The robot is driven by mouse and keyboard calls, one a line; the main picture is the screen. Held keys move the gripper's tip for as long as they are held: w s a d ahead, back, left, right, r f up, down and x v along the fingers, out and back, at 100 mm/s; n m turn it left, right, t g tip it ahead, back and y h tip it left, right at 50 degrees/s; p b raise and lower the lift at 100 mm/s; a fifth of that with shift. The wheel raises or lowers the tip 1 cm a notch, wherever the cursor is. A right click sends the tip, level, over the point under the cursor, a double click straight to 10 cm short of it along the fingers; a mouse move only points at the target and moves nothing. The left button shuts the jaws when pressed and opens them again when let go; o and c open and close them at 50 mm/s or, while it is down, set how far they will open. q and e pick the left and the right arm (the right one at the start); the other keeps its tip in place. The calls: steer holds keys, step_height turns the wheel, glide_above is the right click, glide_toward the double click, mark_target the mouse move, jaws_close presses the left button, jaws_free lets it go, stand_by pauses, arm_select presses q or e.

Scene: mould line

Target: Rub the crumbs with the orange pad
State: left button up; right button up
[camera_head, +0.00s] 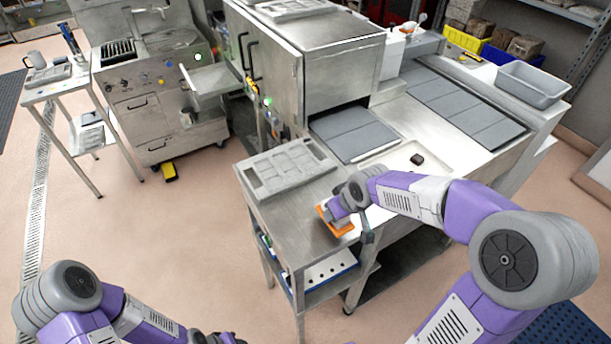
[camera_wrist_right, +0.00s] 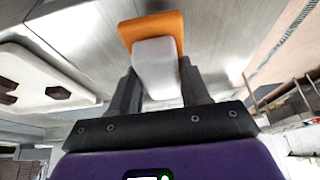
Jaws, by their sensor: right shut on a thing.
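The orange pad (camera_head: 341,231) is at the front part of the steel bench top (camera_head: 290,212), flat side down. I cannot tell whether it touches the steel. My right gripper (camera_head: 347,207) is above it. In the right wrist view, the fingers of my right gripper (camera_wrist_right: 160,88) are shut on the pad's pale grip block (camera_wrist_right: 156,62), with the orange pad (camera_wrist_right: 150,26) beyond it. I cannot make out any crumbs; the arm and pad cover part of the bench.
A grey moulded tray (camera_head: 287,166) lies on the bench behind the pad. A white board (camera_head: 399,166) with a small dark block (camera_head: 417,159) is to the right. A steel cabinet (camera_head: 310,60) stands behind. Bare steel shows left of the pad.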

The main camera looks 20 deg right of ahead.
steer(key=shift+w+r+p, duration=0.15)
steer(key=shift+r+p, duration=0.15)
steer(key=shift+r, duration=0.3)
steer(key=shift+r+p, duration=1.35)
steer(key=shift+r, duration=0.6)
steer(key=shift+f, duration=0.1)
